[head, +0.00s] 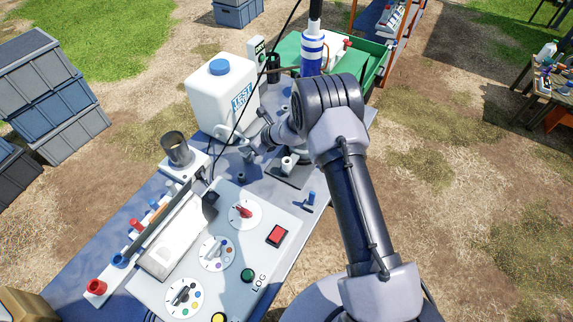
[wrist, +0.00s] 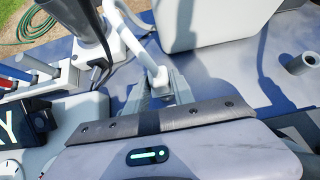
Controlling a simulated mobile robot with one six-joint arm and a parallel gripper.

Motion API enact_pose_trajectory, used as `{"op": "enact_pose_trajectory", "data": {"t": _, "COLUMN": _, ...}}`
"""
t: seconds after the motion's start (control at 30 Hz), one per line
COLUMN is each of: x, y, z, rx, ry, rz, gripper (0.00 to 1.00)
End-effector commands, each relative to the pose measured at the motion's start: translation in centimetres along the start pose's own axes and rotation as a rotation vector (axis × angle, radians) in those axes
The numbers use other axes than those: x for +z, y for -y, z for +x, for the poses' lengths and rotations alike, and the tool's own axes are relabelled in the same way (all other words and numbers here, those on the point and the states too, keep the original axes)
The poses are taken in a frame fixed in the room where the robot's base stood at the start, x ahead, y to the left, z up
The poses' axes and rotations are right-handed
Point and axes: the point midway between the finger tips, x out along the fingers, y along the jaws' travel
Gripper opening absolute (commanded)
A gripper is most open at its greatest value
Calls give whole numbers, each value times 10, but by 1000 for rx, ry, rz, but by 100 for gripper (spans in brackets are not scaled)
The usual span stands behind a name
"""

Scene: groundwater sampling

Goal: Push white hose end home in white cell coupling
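In the wrist view my gripper (wrist: 160,92) points forward, its two grey fingers closed around the end of a white hose (wrist: 130,40). The hose runs up and away from the fingers; its tip is hidden between them. In the head view my gripper (head: 250,147) is over the blue table beside the white jug, and part of the white hose (head: 228,131) shows there. A grey upright cylinder, likely the cell (head: 177,150), stands on a white base to the left of my gripper. I cannot clearly make out the white coupling.
A white jug with a blue cap (head: 222,92) stands just behind my gripper. A control panel (head: 205,262) with dials and a rack with red and blue fittings (head: 118,260) fill the front table. A small stand with a grey-white post (head: 287,165) is to the right.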

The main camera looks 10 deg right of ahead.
Motion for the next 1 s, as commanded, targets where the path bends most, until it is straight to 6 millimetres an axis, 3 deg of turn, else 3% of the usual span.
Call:
{"op": "enact_pose_trajectory", "data": {"t": 0.03, "x": 0, "y": 0, "z": 0, "rx": 0, "ry": 0, "rz": 0, "gripper": 18}}
{"op": "enact_pose_trajectory", "data": {"t": 0.13, "x": 0, "y": 0, "z": 0, "rx": 0, "ry": 0, "rz": 0, "gripper": 0}}
{"op": "enact_pose_trajectory", "data": {"t": 0.33, "x": 4, "y": 0, "z": -4, "rx": 0, "ry": 0, "rz": -1, "gripper": 0}}
{"op": "enact_pose_trajectory", "data": {"t": 1.0, "x": 51, "y": 0, "z": -50, "rx": 0, "ry": 0, "rz": -1, "gripper": 0}}
